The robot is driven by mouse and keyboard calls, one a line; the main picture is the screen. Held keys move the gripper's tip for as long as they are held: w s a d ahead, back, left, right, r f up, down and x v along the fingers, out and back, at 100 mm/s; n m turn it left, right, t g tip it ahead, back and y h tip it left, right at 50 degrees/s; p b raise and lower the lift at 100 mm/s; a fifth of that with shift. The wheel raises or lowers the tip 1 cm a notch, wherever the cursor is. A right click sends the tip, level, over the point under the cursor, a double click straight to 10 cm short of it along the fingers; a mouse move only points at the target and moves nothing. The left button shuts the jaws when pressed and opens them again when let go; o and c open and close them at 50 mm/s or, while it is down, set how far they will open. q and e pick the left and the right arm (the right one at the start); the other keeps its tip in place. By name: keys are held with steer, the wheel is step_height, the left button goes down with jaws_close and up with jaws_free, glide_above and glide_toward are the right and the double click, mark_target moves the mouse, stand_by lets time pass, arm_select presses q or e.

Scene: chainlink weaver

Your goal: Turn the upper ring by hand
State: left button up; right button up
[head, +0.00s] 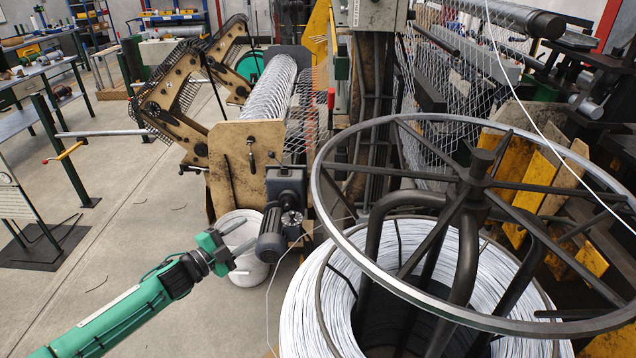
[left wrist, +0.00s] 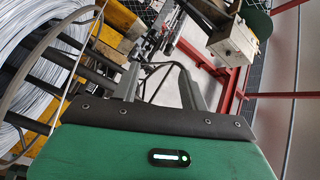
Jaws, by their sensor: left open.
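The upper ring (head: 318,200) is a large grey metal hoop with dark spokes meeting at a central hub (head: 482,160). It sits tilted in the head view, above a coil of pale wire (head: 310,300) at the right. My left gripper (head: 243,247) is open and empty, to the left of the ring and clearly apart from it. In the left wrist view its two fingers (left wrist: 160,80) stand apart with nothing held between them. My right gripper is not in view.
A white bucket (head: 240,222) and a grey motor (head: 271,236) are close by my left gripper. The mesh weaving machine (head: 235,165) stands behind. A thin wire strand (head: 268,310) hangs between gripper and coil. Floor (head: 130,215) is open at left.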

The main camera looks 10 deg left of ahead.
arm_select(q)
steer(key=s+d+r+m+g+h, duration=0.1)
steer(key=s+d+r+m+h, duration=0.15)
steer(key=r, duration=0.35)
steer(key=s+d+r+m+g+h, duration=0.1)
steer(key=d+r+m+h, duration=0.15)
steer(key=r, duration=0.25)
steer(key=m+g+h, duration=0.2)
steer(key=m+g, duration=0.1)
steer(key=m, duration=0.2)
glide_toward(318, 181)
steer(key=shift+w+a+f+p+x, duration=0.15)
steer(key=shift+w+f+p+x, duration=0.1)
steer(key=shift+p+x, duration=1.2)
steer(key=shift+w+a+f+p+x, duration=0.2)
steer(key=shift+p+x, duration=0.6)
steer(key=shift+x, duration=1.3)
steer(key=shift+w+a+f+p+x, duration=0.1)
steer(key=shift+w+f+p+x, duration=0.15)
steer(key=shift+p+x, duration=1.2)
steer(key=shift+w+d+b, duration=0.2)
steer(key=shift+d+b, duration=0.1)
steer(key=shift+c, duration=0.2)
jaws_close()
